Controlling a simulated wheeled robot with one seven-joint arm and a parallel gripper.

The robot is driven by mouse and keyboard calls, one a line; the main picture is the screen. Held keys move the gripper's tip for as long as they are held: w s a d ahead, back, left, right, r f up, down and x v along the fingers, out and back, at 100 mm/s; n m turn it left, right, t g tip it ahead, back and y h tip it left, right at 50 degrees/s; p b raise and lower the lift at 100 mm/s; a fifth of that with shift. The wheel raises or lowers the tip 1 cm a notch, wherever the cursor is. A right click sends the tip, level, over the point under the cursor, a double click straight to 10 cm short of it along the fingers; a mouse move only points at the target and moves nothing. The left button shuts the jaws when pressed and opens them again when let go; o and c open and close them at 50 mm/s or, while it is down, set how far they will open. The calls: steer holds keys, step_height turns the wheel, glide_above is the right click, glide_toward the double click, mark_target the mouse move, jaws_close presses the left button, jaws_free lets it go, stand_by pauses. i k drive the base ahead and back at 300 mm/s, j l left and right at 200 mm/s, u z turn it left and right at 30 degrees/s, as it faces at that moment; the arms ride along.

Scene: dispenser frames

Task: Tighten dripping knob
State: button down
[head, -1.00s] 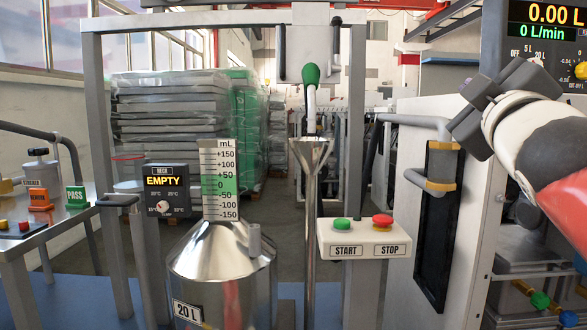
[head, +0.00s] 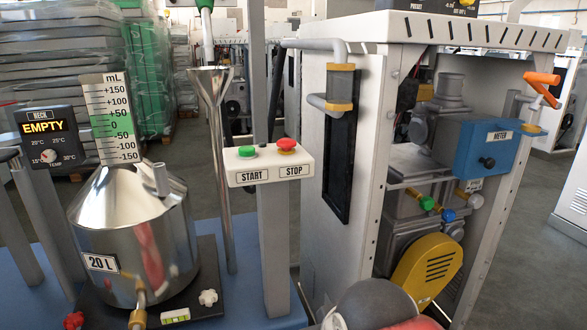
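Several small knobs show inside the open side of the dispenser cabinet. A green knob (head: 427,203) and a blue knob (head: 449,215) sit on brass fittings, with a pale knob (head: 475,201) to their right. A red knob (head: 74,321) and a white knob (head: 208,298) are low by the 20 L steel can (head: 130,240). I cannot see a drip on any of them. My gripper's fingers are not in view.
The cabinet (head: 325,150) has a bent grey pipe on its front. A blue METER box (head: 490,148) and a yellow guard (head: 428,268) sit at its open side. The START/STOP box (head: 268,166) stands left of the cabinet.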

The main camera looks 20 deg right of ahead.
mark_target(449, 215)
steer(key=z, duration=1.45)
steer(key=i+l+z, duration=0.15)
steer(key=z, duration=0.25)
steer(key=i+z, duration=0.25)
steer(key=z, duration=0.15)
